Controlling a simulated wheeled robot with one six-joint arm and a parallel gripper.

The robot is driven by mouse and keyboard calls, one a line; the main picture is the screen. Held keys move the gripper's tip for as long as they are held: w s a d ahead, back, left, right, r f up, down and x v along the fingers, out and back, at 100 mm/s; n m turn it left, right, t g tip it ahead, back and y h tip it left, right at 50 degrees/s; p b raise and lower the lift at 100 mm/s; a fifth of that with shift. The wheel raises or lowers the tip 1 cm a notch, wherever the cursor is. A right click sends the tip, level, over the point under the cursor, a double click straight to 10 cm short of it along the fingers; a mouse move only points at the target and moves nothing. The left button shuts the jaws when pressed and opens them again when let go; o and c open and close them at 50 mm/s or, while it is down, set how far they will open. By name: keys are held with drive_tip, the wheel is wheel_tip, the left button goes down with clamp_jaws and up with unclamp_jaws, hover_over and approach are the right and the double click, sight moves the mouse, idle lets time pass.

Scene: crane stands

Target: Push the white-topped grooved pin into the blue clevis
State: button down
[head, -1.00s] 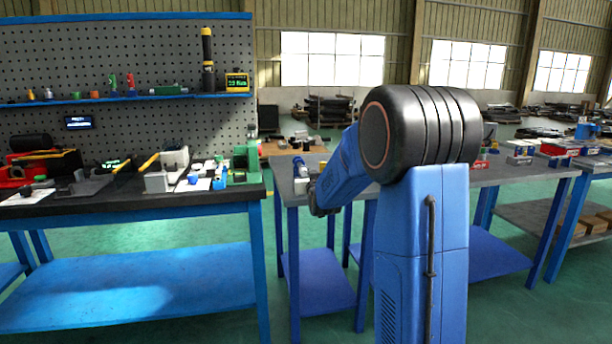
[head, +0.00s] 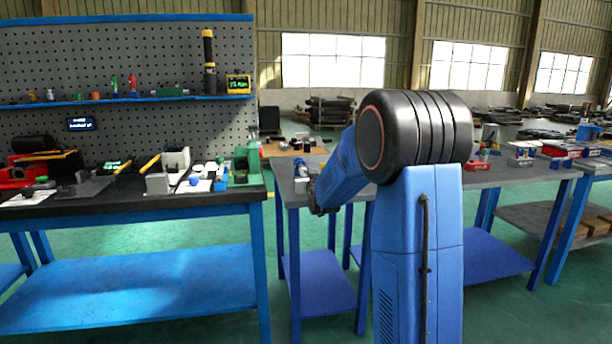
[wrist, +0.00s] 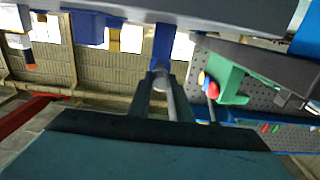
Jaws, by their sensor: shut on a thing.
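My gripper (wrist: 160,98) shows in the wrist view as two dark fingers close together, shut around a narrow grey piece with a pale rounded end (wrist: 161,78). This looks like the white-topped grooved pin; its grooves are too small to make out. A blue upright part (wrist: 163,46) lies just beyond the fingertips, in line with them; it may be the blue clevis. I cannot tell whether the pin touches it or is in it. In the head view my gripper is mostly hidden behind my blue arm, beside the grey table's left end.
The grey table (head: 345,174) stands at centre. A cluttered black-topped bench (head: 130,201) with a pegboard (head: 130,60) is at left. A green fixture (head: 243,166) stands at its right end; it also shows in the wrist view (wrist: 229,82). Green floor lies between the tables.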

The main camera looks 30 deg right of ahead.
sight(303, 167)
drive_tip(key=shift+x, duration=2.35)
idle(0.3)
drive_tip(key=c, duration=1.5)
unclamp_jaws()
drive_tip(key=shift+c, duration=0.2)
drive_tip(key=shift+v, duration=2.5)
drive_tip(key=s+a+f+n+g+y, duration=0.1)
drive_tip(key=s+a+f+g, duration=0.3)
drive_tip(key=s, duration=1.4)
drive_tip(key=s+a+f+n+g+y, duration=0.1)
drive_tip(key=s+a+f+g, duration=0.3)
drive_tip(key=s+a, duration=0.7)
drive_tip(key=s+a+f+n+g+y, duration=0.1)
drive_tip(key=s+a+f+g+y, duration=0.2)
drive_tip(key=s, duration=2.3)
drive_tip(key=a+f+g, duration=0.1)
drive_tip(key=a, duration=0.4)
drive_tip(key=shift+s+g, duration=0.2)
drive_tip(key=shift+g, duration=0.1)
